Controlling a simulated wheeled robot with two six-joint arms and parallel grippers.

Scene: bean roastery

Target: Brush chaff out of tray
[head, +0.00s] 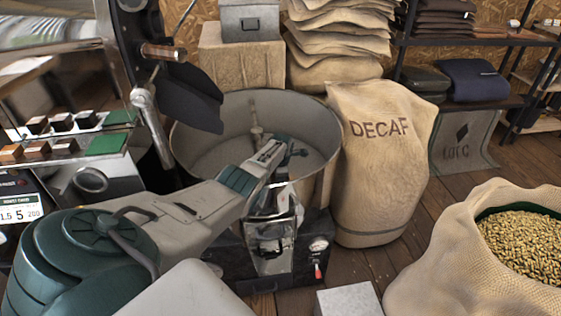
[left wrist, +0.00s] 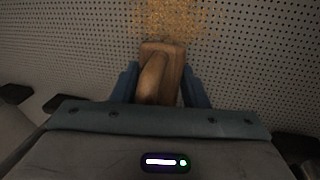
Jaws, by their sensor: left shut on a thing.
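The round metal tray (head: 205,145) stands in the middle of the head view, deep-walled and open at the top. In the left wrist view its floor (left wrist: 60,60) is pale and perforated. Golden-brown chaff (left wrist: 178,16) lies on the floor ahead of the fingers. My left gripper (head: 292,150) reaches over the near rim into the tray. In the left wrist view its blue fingers (left wrist: 160,85) are shut on a wooden brush (left wrist: 172,55). The brush's bristles are hidden, and I cannot tell whether it touches the floor. My right gripper is not in view.
A roaster with a dark chute (head: 190,100) stands left of the tray. A DECAF sack (head: 380,165) stands close on its right. An open sack of beans (head: 520,245) is at the front right. Wooden floor (head: 370,265) shows between the sacks.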

